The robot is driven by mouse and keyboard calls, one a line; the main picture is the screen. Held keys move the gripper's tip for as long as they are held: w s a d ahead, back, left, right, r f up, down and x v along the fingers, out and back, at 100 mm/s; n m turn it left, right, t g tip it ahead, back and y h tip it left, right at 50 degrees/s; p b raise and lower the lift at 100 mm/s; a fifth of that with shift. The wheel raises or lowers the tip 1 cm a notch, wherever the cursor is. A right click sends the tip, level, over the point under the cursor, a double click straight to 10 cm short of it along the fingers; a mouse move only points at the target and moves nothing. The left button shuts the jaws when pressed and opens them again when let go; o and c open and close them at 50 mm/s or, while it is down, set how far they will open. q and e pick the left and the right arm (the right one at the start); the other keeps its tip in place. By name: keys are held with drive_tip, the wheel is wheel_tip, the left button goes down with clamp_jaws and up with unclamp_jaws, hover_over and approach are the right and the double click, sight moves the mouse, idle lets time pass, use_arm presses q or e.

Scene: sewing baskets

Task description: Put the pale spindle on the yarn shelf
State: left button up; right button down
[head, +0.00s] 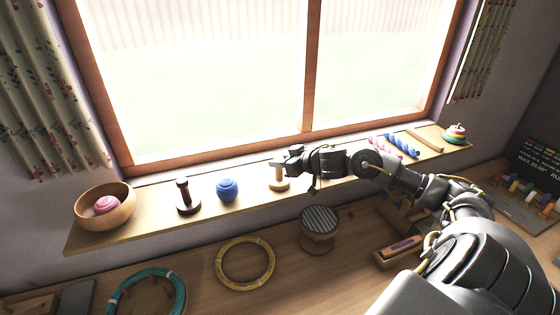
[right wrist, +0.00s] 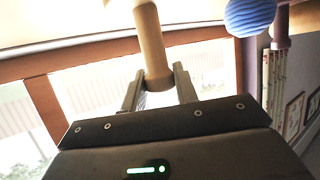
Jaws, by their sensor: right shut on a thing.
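The pale spindle (head: 279,184) is upright at the wooden shelf (head: 240,207) under the window, right of a blue yarn ball (head: 228,190). Its base looks to be on the shelf board, but I cannot tell whether it touches. My right gripper (head: 284,165) reaches in from the right and is shut on the spindle's shaft, hiding its upper part. In the right wrist view the pale shaft (right wrist: 150,42) sits between the two fingers. My left gripper is not in view.
On the shelf, a wooden bowl (head: 119,214) with a pink ball and a dark spindle (head: 187,197) stand left; twisted skeins (head: 402,146) and a striped stack (head: 454,134) lie right. Below are a yellow hoop (head: 222,272), a teal hoop (head: 117,296) and a round grey-topped tub (head: 318,240).

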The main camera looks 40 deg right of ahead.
drive_tip(key=shift+a, duration=0.1)
drive_tip(key=c, duration=1.5)
unclamp_jaws()
drive_tip(key=shift+f, duration=0.15)
drive_tip(key=shift+c, duration=0.2)
drive_tip(key=o, duration=0.5)
drive_tip(key=shift+c, duration=0.2)
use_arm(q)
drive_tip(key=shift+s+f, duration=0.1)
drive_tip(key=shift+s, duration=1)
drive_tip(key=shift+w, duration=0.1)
